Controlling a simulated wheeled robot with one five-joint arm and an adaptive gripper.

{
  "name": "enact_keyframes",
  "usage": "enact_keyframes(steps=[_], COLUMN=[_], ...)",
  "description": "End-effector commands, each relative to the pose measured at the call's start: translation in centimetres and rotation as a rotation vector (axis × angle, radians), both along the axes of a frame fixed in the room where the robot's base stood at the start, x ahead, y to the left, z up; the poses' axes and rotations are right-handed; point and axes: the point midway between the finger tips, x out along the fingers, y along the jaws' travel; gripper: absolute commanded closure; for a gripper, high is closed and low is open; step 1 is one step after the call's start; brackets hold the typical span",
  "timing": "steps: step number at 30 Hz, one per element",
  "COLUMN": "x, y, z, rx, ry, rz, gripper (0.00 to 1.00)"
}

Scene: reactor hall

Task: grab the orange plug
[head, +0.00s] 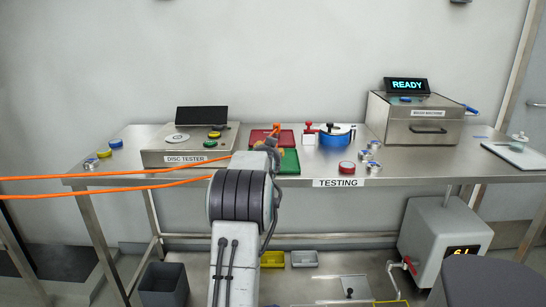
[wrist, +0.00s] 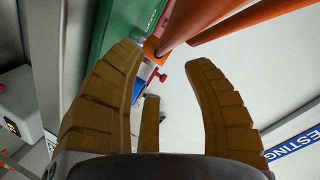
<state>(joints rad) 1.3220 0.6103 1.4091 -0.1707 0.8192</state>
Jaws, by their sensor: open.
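In the wrist view, orange shapes (wrist: 185,22) cross the top, close to the camera and just beyond my fingertips. Their lower left end has a dark ring and lies near the left fingertip; I cannot tell plug from cable there. In the head view, a small bright orange piece (head: 276,129) shows at the end of my arm, over the trays; it may be the plug, partly hidden. My gripper (wrist: 168,55) is open, with its brown fingers spread and nothing between them. In the head view my gripper (head: 268,142) is mostly hidden by my arm.
Orange cables (head: 120,173) run in from the left. A green tray (head: 290,162) and red tray (head: 260,139) lie on the steel table (head: 320,174). A blue pot (head: 337,138) stands right of them, a disc tester (head: 185,151) left. A boxy machine (head: 412,120) stands farther right.

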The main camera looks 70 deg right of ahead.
Motion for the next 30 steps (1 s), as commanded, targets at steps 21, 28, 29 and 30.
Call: enact_keyframes(steps=[21,28,29,30], x=[0.7,1.1,1.1,1.1], y=[-4.6,-6.1,-6.2,-6.3], z=[-1.5,-1.9,-2.0,-2.0], rx=[-0.003,-0.003,-0.003,-0.003], ry=[-0.004,-0.004,-0.004,-0.004], rz=[-0.007,-0.007,-0.007,-0.007], gripper=[0.54,0.54,0.54,0.54])
